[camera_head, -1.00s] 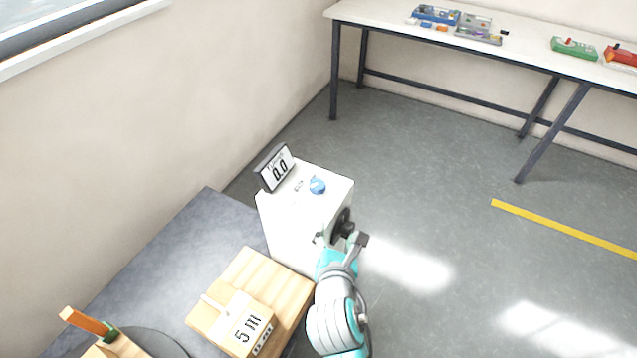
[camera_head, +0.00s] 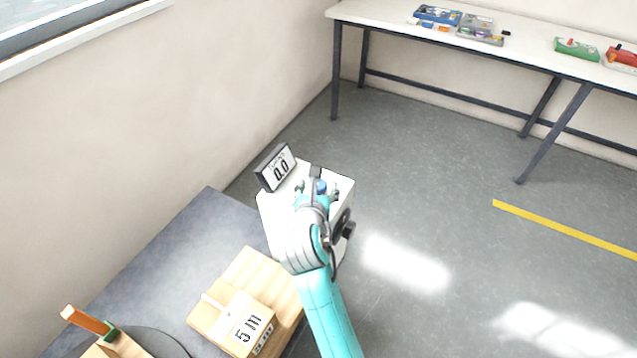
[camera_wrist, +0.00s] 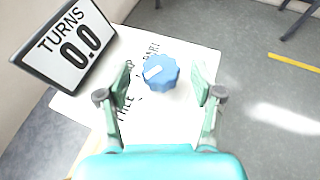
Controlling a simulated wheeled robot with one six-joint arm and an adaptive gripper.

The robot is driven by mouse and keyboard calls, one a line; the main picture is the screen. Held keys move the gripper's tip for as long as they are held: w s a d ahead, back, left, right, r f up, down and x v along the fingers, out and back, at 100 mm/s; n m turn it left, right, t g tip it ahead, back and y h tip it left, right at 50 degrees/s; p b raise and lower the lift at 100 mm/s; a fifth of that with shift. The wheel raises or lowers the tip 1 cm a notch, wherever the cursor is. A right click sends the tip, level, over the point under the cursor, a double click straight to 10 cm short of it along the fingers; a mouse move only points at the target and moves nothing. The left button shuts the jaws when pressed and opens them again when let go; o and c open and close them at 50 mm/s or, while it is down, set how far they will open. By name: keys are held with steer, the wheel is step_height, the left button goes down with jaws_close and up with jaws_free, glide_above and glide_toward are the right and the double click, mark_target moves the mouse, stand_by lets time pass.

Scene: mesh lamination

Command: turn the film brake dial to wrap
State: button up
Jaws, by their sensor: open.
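The film brake dial is a blue scalloped knob (camera_wrist: 161,73) with a white pointer mark, on top of a white cabinet (camera_wrist: 190,60). In the wrist view the mark points to the lower left. Black lettering beside the dial is partly covered by the knob and a finger, so I cannot read it in full. My gripper (camera_wrist: 162,88) is open, with one finger on each side of the dial and gaps between. In the head view my gripper (camera_head: 317,190) is over the cabinet top and partly hides the dial (camera_head: 321,186).
A display (camera_head: 276,168) reading TURNS 0.0 stands at the cabinet's left edge, close to my left finger. A black side knob (camera_head: 348,230) is on the cabinet's right side. A wooden block marked 5 m (camera_head: 245,325) sits in front. The floor at right is clear.

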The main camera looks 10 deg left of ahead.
steer(key=shift+x, duration=1.25)
steer(key=c, duration=1.2)
steer(key=shift+o, duration=0.2)
steer(key=shift+m+h, duration=0.3)
steer(key=shift+h, duration=0.1)
steer(key=shift+a+m+h, duration=0.1)
steer(key=shift+m+h, duration=0.7)
steer(key=shift+h, duration=0.1)
steer(key=m+g+h, duration=0.1)
steer(key=m+h, duration=0.2)
steer(key=h, duration=0.1)
steer(key=shift+r+m, duration=0.1)
steer(key=shift+m, duration=0.2)
steer(key=m+g+h, duration=0.4)
steer(key=m+h, duration=0.1)
steer(key=shift+m+g, duration=0.3)
steer(key=shift+m, duration=0.1)
steer(key=shift+m+g+h, duration=0.3)
